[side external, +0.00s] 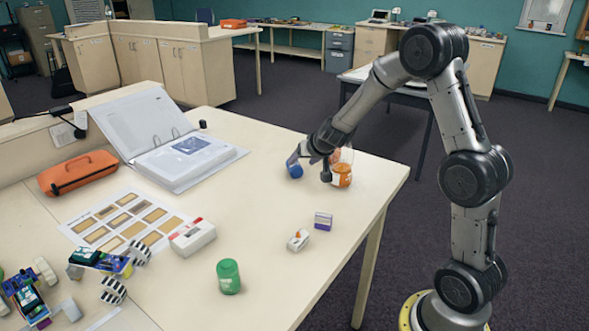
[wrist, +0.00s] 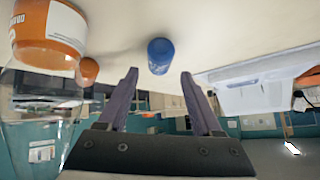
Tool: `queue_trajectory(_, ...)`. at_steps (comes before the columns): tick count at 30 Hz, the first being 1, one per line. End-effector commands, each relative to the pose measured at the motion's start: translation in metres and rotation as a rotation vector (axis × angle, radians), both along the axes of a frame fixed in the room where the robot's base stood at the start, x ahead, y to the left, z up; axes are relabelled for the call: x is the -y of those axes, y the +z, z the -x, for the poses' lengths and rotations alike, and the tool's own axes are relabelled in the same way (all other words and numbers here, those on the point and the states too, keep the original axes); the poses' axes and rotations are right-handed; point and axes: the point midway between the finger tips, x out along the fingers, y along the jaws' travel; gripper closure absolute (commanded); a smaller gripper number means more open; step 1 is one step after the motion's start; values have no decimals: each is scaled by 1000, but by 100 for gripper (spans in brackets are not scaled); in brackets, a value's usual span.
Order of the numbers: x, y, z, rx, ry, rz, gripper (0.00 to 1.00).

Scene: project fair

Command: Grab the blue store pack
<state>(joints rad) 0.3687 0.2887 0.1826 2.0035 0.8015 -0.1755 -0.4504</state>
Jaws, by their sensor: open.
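The blue store pack (side external: 295,171) is a small blue cylinder near the far right part of the table. In the wrist view the blue pack (wrist: 160,56) stands just beyond the fingertips, in line with the gap between them. My gripper (wrist: 160,74) is open and empty, with one finger on each side of that gap. In the side view my gripper (side external: 299,158) is low over the table, close by the pack, and partly hides it. I cannot tell whether a finger touches it.
An orange-labelled jar (side external: 341,180) and clear glassware stand close to the right of my gripper; the jar (wrist: 48,40) is large at the wrist view's left. An open binder (side external: 185,160), a purple-white box (side external: 323,221), a white eraser-like block (side external: 298,240) and a green jar (side external: 228,277) lie farther off.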

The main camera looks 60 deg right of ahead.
Motion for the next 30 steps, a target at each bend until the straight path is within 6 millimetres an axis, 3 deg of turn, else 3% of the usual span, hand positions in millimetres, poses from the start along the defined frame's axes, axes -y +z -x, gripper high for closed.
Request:
queue_trajectory(18, 23, -48, -38, -1, -1, 0, 33)
queue_trajectory(27, 25, -50, -41, 0, 0, 0, 33)
queue_trajectory(30, 25, -50, -41, 0, 0, 0, 50)
